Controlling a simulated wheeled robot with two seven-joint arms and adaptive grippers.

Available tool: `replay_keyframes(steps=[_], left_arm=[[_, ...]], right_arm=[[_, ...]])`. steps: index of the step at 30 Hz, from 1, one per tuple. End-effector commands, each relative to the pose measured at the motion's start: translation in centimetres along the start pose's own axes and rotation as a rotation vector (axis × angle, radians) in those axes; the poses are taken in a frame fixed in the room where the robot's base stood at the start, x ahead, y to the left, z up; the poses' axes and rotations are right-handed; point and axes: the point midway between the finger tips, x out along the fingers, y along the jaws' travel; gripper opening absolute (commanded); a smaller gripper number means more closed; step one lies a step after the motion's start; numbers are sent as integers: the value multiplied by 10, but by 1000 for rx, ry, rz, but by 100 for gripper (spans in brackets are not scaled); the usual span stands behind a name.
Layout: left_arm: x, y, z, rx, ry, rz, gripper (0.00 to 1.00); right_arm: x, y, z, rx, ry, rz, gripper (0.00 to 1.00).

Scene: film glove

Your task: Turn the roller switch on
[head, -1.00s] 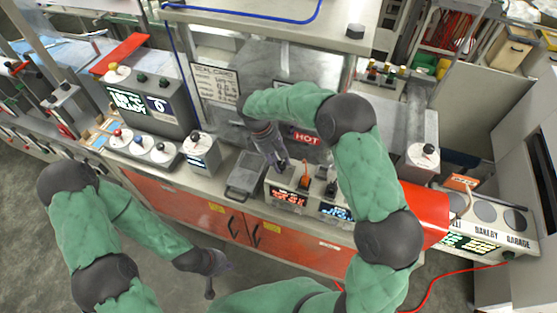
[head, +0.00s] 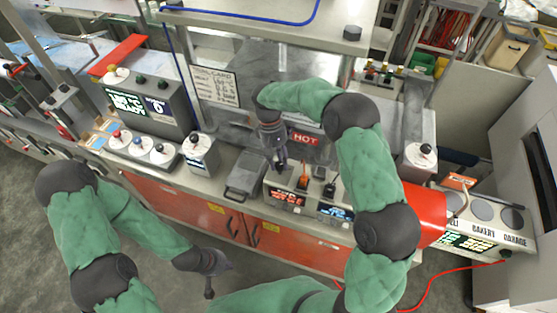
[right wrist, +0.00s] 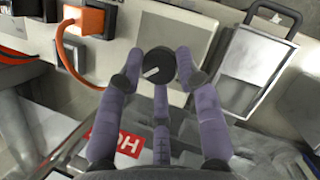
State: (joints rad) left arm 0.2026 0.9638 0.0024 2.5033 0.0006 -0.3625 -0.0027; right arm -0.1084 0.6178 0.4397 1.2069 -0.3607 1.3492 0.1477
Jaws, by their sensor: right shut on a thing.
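A round black knob (right wrist: 158,64) with a white pointer line sits on a pale control box (head: 268,190) on the counter. In the right wrist view the pointer slants. My right gripper (right wrist: 154,80) has its fingers closed in around this knob. In the head view my right gripper (head: 280,166) comes down onto the box from above and hides the knob. I cannot read a label that names the roller switch. My left gripper (head: 212,280) hangs low in front of the cabinets, away from the box; its finger opening is unclear.
An orange plug (head: 304,179) with a cable and another dark control (head: 330,188) sit close to the right of my right gripper. A grey pan-like tray (head: 245,175) lies to its left. A "HOT" sign (head: 305,138) is behind it.

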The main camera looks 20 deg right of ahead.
Motion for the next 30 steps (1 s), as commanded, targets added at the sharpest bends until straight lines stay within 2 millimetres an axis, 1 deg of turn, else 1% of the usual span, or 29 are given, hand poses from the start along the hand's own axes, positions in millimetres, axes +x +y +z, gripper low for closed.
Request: replay_keyframes(steps=[15,16,17,18,27,30], left_arm=[[0,0,0,0,0,0,0],[0,0,0,0,0,0,0],[0,0,0,0,0,0,0],[0,0,0,0,0,0,0],[0,0,0,0,0,0,0],[0,0,0,0,0,0,0]], right_arm=[[0,0,1,19,-4,-8,3],[0,0,1,19,-4,-8,38],[0,0,1,19,-4,-8,47],[0,0,1,19,-4,-8,58],[0,0,0,18,-1,-8,58],[-3,0,0,18,0,-8,58]])
